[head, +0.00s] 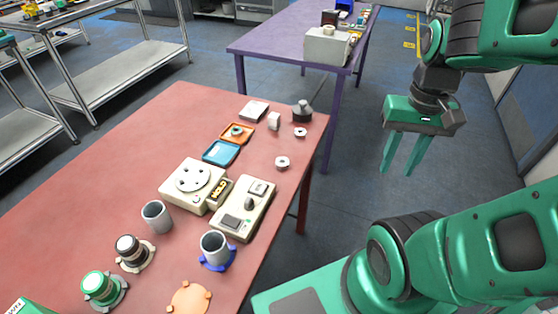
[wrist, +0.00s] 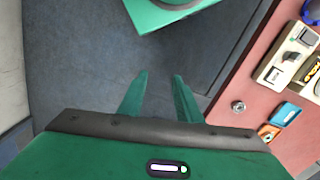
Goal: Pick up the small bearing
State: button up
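Small ring-shaped parts lie on the red table (head: 130,130). One ring (head: 282,162) lies near its right edge, and it also shows in the wrist view (wrist: 238,106). A second ring (head: 300,132) lies farther back. A ring-like part (head: 237,130) sits in the orange tray (head: 225,138). I cannot tell for sure which is the small bearing. My gripper (head: 396,170) hangs over the floor, right of the table and apart from every part. Its fingers point down, open and empty; they also show in the wrist view (wrist: 160,76).
A blue tray (head: 221,152), a beige control box (head: 243,208) and a dark-topped cone-like part (head: 302,111) stand near the rings. Grey cups (head: 156,216) stand at the front. A purple table (head: 285,38) is behind. The floor between table and gripper is clear.

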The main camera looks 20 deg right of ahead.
jog(key=o, duration=0.4)
jog(key=shift+o, duration=0.7)
jog(key=shift+s+r, duration=0.35)
jog(key=m+y, duration=0.1)
jog(key=m, duration=0.8)
send_near(283, 161)
jog(key=shift+w+a+f, duration=0.1)
jog(key=shift+w+f, duration=0.05)
jog(key=shift+f, duration=0.45)
jog(key=shift+w+a+f, duration=0.1)
jog(key=shift+f, duration=0.5)
jog(key=shift+s+a+f, duration=0.1)
jog(key=shift+f, duration=1.3)
jog(key=shift+s+a+f, duration=0.1)
jog(key=shift+s+f, duration=0.05)
jog(key=shift+f, duration=1.2)
